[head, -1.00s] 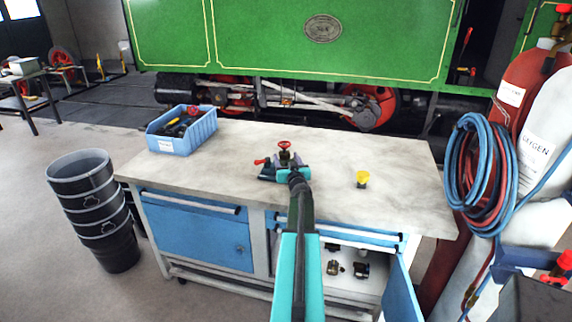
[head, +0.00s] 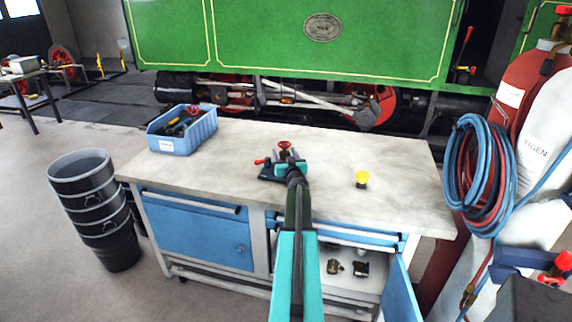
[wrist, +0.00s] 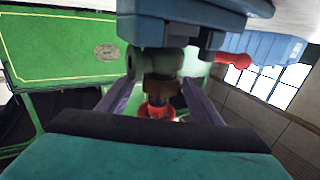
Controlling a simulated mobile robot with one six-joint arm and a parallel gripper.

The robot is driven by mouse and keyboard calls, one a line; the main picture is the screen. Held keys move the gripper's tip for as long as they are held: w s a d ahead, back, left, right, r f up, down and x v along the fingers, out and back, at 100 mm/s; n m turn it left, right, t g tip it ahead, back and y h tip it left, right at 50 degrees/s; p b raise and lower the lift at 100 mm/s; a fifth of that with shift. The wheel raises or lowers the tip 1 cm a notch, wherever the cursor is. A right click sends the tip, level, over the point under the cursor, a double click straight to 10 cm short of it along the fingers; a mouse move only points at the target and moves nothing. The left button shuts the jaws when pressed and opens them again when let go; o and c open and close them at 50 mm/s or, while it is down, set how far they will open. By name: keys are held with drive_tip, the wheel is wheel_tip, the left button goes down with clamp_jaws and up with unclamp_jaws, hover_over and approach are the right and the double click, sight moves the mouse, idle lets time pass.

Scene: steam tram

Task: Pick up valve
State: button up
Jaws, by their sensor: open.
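The valve has a red handwheel (head: 285,146) and stands at the vise on the workbench. In the wrist view, which looks upside down, its brass neck (wrist: 160,88) and grey-green body (wrist: 165,63) show against the blue vise (wrist: 185,20). The vise also shows in the head view (head: 268,173), with a red-ended handle at its left. My gripper (wrist: 160,100) is open, one finger on each side of the valve's neck and handwheel. I cannot tell whether either finger touches. In the head view my gripper (head: 288,158) partly hides the valve and vise.
A blue bin (head: 182,132) of tools stands at the bench's left. A small yellow-topped item (head: 361,179) stands right of the vise. Small brass fittings (head: 334,267) lie in the open cabinet below. Gas cylinders with hoses (head: 480,170) stand at right. The benchtop (head: 400,160) is otherwise mostly clear.

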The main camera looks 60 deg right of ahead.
clamp_jaws()
idle(0.4)
drive_tip(key=shift+r, duration=0.2)
drive_tip(key=shift+r, duration=1.2)
drive_tip(key=s+a+r, duration=0.1)
drive_tip(key=s+a, duration=0.2)
drive_tip(key=s, duration=0.4)
drive_tip(key=s+a+r, duration=0.1)
drive_tip(key=s+a, duration=0.2)
drive_tip(key=s, duration=0.4)
drive_tip(key=shift+s+r, duration=0.15)
drive_tip(key=shift+s, duration=0.2)
drive_tip(key=shift+a, duration=0.1)
